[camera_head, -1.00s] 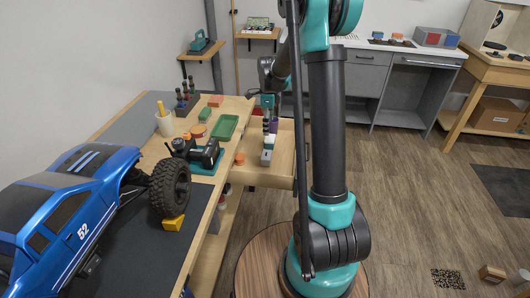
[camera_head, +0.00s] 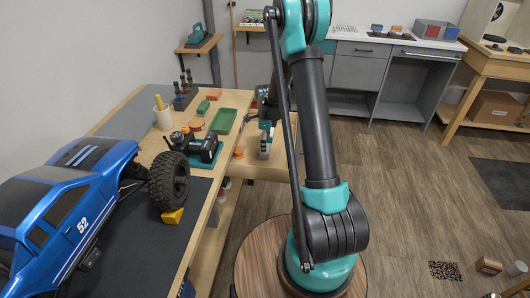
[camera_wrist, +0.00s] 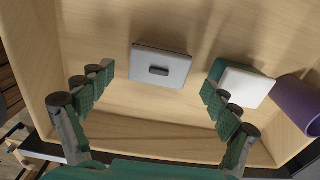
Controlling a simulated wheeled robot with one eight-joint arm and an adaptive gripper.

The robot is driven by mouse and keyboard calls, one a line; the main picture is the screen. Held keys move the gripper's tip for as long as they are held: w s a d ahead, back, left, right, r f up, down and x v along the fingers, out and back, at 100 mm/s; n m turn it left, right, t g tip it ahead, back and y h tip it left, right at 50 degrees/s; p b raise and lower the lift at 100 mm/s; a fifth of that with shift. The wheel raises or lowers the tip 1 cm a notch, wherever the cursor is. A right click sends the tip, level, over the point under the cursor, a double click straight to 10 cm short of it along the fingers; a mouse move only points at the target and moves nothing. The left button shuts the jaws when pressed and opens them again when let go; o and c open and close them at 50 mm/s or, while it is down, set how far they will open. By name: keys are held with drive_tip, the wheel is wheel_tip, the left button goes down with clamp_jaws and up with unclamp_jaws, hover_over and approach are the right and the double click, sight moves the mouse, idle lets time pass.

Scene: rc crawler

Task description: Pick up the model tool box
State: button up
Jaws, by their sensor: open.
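A small grey box with a dark handle bar on its top, which looks like the model tool box (camera_wrist: 160,67), lies in a wooden drawer in the wrist view. My gripper (camera_wrist: 158,82) is open above the drawer, with one green finger to the left of the box and the other to its right. The fingers appear apart from the box, and nothing is between them in contact. In the head view the grey box cannot be made out, as my arm covers part of the open drawer (camera_head: 285,170).
A green and white block (camera_wrist: 243,83) lies close to the right finger, and a purple cylinder (camera_wrist: 298,100) lies farther right. The drawer's left wall (camera_wrist: 45,60) is near the left finger. A workbench with a blue RC crawler (camera_head: 60,205) and a green tray (camera_head: 223,120) stands left.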

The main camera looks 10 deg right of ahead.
drive_tip(key=shift+a+f, duration=0.15)
drive_tip(key=shift+f, duration=1.65)
drive_tip(key=shift+c, duration=0.6)
drive_tip(key=c, duration=1.1)
